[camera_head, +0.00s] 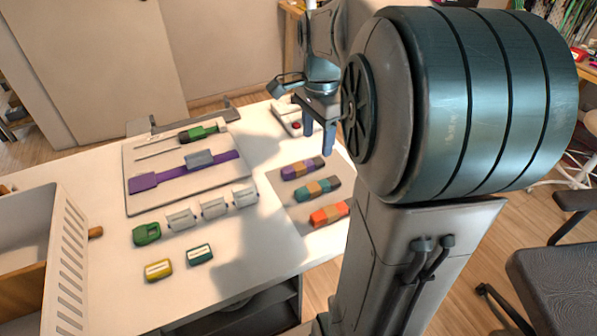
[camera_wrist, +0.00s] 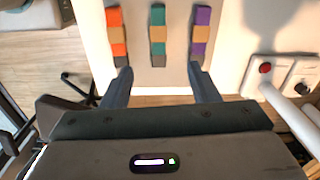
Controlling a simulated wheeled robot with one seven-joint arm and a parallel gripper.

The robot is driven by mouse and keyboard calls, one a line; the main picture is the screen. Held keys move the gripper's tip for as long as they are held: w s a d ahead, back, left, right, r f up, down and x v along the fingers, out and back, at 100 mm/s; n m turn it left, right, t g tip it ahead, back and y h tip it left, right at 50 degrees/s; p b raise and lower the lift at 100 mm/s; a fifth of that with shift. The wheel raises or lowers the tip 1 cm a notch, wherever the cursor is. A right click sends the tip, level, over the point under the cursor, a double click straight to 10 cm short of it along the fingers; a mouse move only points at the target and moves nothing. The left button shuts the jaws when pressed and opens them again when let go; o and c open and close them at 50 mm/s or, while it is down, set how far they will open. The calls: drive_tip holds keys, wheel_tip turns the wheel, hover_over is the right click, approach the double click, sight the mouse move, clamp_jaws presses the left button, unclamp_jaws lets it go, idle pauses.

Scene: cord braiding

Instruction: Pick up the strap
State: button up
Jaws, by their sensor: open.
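A long purple strap (camera_head: 222,157) lies on the pale board at the left of the table, with a grey-blue block over its middle and a wider purple end. Three short banded pieces lie on a grey mat: purple (camera_head: 302,168), teal (camera_head: 318,188) and orange (camera_head: 329,213). In the wrist view they run orange (camera_wrist: 115,30), teal (camera_wrist: 158,20), purple (camera_wrist: 202,20) from left to right. I cannot tell which of these the task calls the strap. My gripper (camera_head: 317,138) is open and empty above the table, beyond the mat. Its fingers (camera_wrist: 160,80) point toward the pieces without touching them.
A box with a red button (camera_wrist: 265,68) stands beside the mat. Several white blocks (camera_head: 213,208), a green block (camera_head: 147,233), a yellow one (camera_head: 158,269) and a teal one (camera_head: 199,254) sit nearer. A white slotted crate (camera_head: 66,262) is at the left.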

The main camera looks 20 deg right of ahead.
drive_tip(key=b, duration=0.2)
hover_over(318, 185)
drive_tip(key=shift+m, duration=0.4)
drive_tip(key=f, duration=0.9)
drive_tip(key=shift+w, duration=0.3)
drive_tip(key=f, duration=0.3)
drive_tip(key=f+b, duration=0.1)
drive_tip(key=f, duration=0.1)
drive_tip(key=shift+s+f, duration=0.1)
drive_tip(key=shift+s, duration=0.15)
drive_tip(key=c, duration=1.1)
